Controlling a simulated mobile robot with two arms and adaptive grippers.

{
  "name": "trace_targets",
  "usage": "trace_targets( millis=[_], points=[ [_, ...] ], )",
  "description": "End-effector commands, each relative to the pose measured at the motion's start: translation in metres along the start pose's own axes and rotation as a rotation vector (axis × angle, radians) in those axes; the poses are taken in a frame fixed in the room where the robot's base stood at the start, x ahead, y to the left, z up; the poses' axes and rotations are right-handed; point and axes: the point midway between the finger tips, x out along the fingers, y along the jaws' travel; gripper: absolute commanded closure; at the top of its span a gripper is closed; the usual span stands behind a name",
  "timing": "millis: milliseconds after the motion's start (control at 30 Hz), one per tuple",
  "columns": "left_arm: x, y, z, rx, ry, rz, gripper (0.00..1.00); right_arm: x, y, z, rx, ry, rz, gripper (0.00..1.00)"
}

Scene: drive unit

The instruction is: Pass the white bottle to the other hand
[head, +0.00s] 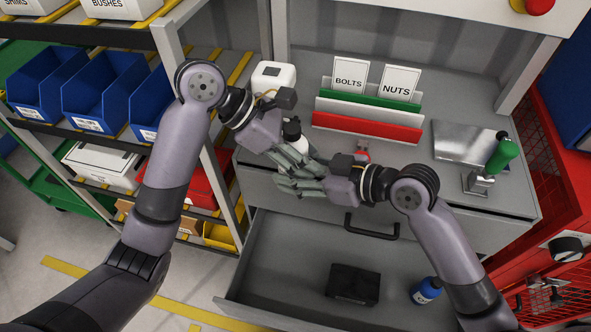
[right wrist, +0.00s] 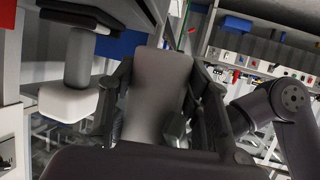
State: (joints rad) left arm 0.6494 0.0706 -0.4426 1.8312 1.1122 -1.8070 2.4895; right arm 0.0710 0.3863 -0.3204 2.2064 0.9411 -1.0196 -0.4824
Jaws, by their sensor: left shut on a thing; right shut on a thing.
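The white bottle (head: 298,144) shows in the head view as a pale body under a black cap, between my two grippers. Its lower part is hidden by fingers. My left gripper (head: 308,162) reaches down from the upper left, shut on the bottle. My right gripper (head: 284,184) comes in from the right, just below the left one, also shut on the bottle. The fingers of both overlap closely. In the right wrist view, a large greyish surface fills the space between the right gripper's fingers; I cannot tell clearly which part it is.
Below is an open drawer (head: 285,262) with a black box (head: 353,284) and a blue bottle (head: 427,290). On the worktop stand a white box-like device (head: 273,77), BOLTS and NUTS cards above a red strip (head: 367,124), and a green-handled tool (head: 502,152). Blue bins (head: 103,92) are left.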

Motion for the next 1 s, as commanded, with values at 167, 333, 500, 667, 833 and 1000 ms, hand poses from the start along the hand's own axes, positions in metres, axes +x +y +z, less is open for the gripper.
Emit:
trace_targets(
  millis=[167, 333, 500, 667, 833, 1000],
  points=[
    [-0.001, 0.004, 0.002, 0.003, -0.006, 0.014, 0.56, 0.001, -0.008, -0.003, 0.001, 0.006, -0.02, 0.94],
    [-0.001, 0.003, 0.002, 0.002, -0.005, 0.012, 0.45, 0.001, -0.008, -0.003, -0.002, 0.006, -0.02, 1.0],
    [0.0, 0.003, 0.002, 0.0, -0.004, 0.009, 0.33, 0.001, -0.007, -0.003, -0.004, 0.005, -0.018, 1.0],
    [0.0, 0.002, 0.001, 0.0, -0.004, 0.006, 0.32, 0.001, -0.007, -0.003, -0.005, 0.005, -0.016, 1.0],
    [-0.001, 0.001, 0.001, 0.0, -0.003, 0.004, 0.32, 0.001, -0.006, -0.003, -0.006, 0.006, -0.013, 1.0],
    [-0.02, 0.002, 0.002, 0.003, -0.002, 0.008, 0.32, 0.001, -0.004, -0.002, -0.004, 0.005, -0.01, 1.0]
  ],
)
